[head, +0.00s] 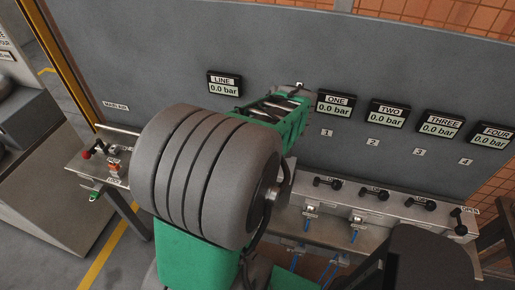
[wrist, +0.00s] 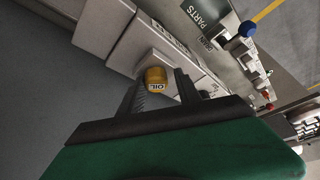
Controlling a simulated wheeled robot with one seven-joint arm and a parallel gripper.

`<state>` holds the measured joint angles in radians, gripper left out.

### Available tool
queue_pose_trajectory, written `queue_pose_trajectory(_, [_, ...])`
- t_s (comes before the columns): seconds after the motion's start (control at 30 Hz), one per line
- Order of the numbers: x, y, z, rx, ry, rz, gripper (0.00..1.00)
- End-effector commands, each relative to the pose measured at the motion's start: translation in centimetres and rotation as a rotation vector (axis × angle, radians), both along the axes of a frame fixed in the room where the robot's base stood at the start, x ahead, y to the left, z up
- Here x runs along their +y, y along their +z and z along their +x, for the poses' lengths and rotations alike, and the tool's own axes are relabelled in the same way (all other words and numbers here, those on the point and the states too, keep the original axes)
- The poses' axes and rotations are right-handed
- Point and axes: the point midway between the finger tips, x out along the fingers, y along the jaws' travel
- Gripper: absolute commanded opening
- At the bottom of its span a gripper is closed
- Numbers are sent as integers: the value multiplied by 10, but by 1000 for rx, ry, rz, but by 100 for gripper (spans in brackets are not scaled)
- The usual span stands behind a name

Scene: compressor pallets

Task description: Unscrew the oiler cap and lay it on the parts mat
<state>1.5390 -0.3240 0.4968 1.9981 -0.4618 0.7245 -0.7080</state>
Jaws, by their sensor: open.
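The oiler cap is a yellow cap marked OIL (wrist: 156,76), seen in the wrist view in front of a pale grey box-shaped body. My gripper (wrist: 160,84) is open, with one dark finger on each side of the cap. Gaps show beside the cap, and I cannot tell how deep it sits between the fingers. A dark patch lettered PARTS (wrist: 201,20), apparently the parts mat, lies at the top of the wrist view. In the head view my arm hides the cap, and I cannot make out the mat.
A grey panel (head: 260,40) stands behind, with a LINE gauge (head: 224,84) and several numbered gauges, all reading 0.0 bar. Black-handled valves (head: 327,182) line a ledge at the right. A red-knobbed fitting (head: 87,154) sits at the left. A blue-capped part (wrist: 247,29) shows in the wrist view.

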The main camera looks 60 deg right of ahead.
Motion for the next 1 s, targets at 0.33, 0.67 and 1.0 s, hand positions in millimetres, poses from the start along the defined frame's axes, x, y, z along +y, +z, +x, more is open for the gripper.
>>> queue_pose_trajectory(0.33, [-3, 0, -2, 1, -9, -6, 54])
queue_pose_trajectory(0.67, [-1, 2, 1, 1, -98, -9, 54])
queue_pose_trajectory(1.0, [-1, 2, 1, 0, -326, -8, 54])
